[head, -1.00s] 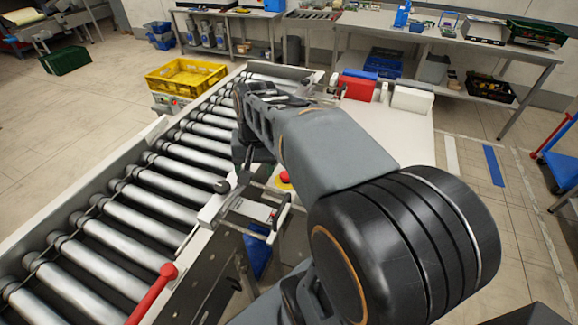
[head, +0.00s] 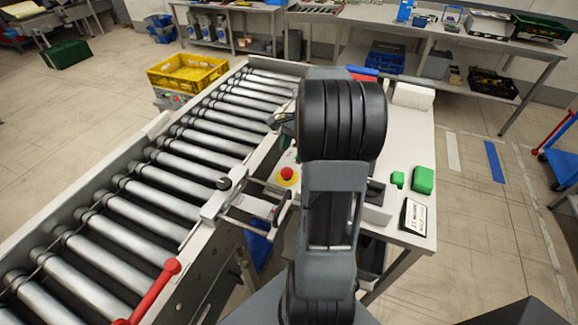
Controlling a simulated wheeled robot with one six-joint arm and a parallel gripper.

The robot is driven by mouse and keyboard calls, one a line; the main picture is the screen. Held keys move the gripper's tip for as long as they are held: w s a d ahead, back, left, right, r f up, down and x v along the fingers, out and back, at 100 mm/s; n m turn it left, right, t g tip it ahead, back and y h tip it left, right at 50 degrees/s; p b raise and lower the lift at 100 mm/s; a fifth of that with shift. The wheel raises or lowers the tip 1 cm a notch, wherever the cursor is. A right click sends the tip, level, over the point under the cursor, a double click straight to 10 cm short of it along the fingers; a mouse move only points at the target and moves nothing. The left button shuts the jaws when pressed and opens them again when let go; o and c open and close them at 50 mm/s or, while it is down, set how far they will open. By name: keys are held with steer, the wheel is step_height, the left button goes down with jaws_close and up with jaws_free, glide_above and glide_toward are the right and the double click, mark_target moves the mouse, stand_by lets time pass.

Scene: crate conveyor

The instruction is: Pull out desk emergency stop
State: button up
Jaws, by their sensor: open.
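The desk emergency stop (head: 287,173) is a red mushroom button on a yellow base. It sits at the left part of the white desk, beside the roller conveyor, in plain view just left of my arm. I cannot tell from here whether its head is pressed in or out. My arm stands upright in the middle of the picture, and its thick black joint hides what is behind it. My gripper is not clearly visible. A small dark part shows left of the black joint, but I cannot tell whether it belongs to the gripper.
The roller conveyor (head: 150,187) runs along the left, with a red handle (head: 153,291) at its near edge. A yellow crate (head: 187,72) stands beyond it. Green blocks (head: 423,180) and a small display (head: 414,217) are on the desk's right. A metal bracket (head: 245,205) lies near the button.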

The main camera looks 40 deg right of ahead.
mark_target(286, 171)
steer(key=shift+x, duration=2.9)
jaws_close()
steer(key=shift+r+p, duration=0.8)
steer(key=shift+p, duration=0.05)
steer(key=shift+f, duration=0.15)
jaws_free()
